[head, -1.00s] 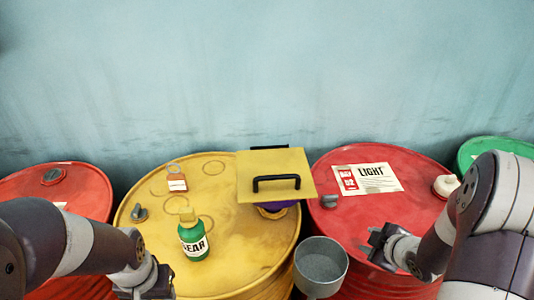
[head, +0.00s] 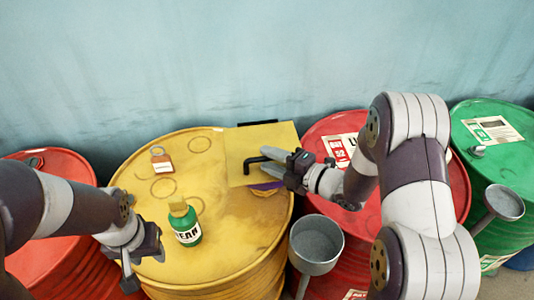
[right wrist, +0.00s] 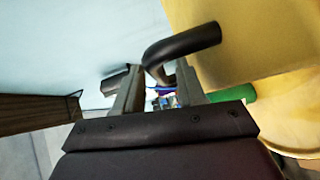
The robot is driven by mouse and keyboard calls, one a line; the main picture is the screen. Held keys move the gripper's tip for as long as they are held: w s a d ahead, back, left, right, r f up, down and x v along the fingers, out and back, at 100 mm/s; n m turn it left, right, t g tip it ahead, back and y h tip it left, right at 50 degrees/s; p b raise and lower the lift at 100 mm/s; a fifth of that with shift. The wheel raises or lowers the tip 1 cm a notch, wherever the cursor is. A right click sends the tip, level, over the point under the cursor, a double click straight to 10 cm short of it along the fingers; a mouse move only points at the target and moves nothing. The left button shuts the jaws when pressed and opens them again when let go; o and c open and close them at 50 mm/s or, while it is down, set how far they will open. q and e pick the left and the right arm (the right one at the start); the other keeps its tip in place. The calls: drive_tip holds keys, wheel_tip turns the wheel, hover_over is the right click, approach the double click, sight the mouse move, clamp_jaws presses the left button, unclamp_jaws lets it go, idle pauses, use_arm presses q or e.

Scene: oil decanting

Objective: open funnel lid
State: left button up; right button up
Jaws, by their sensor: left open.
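The funnel lid (head: 236,142) is a flat yellow square plate with a black bar handle (head: 255,161). It lies over the top right part of the yellow drum, with a purple piece (head: 266,186) partly showing beneath. My right gripper (head: 288,171) is at the right end of the handle. In the right wrist view the black handle (right wrist: 190,42) runs at the fingertips of my right gripper (right wrist: 160,80). The fingers show some gap, but whether they clamp the bar is unclear. My left gripper (head: 140,270) is open and empty at the front left of the yellow drum.
A green bottle (head: 186,227) labelled GEAR and a small tag (head: 160,163) are on the yellow drum (head: 220,245). A grey funnel cup (head: 316,245) stands at the front between drums. Red drums flank the yellow one; a green drum (head: 490,160) is at right.

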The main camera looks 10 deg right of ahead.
drive_tip(key=shift+w+a, duration=0.25)
drive_tip(key=shift+a, duration=0.15)
drive_tip(key=shift+w+a+f, duration=0.1)
drive_tip(key=shift+w+f, duration=0.05)
drive_tip(key=shift+w, duration=0.1)
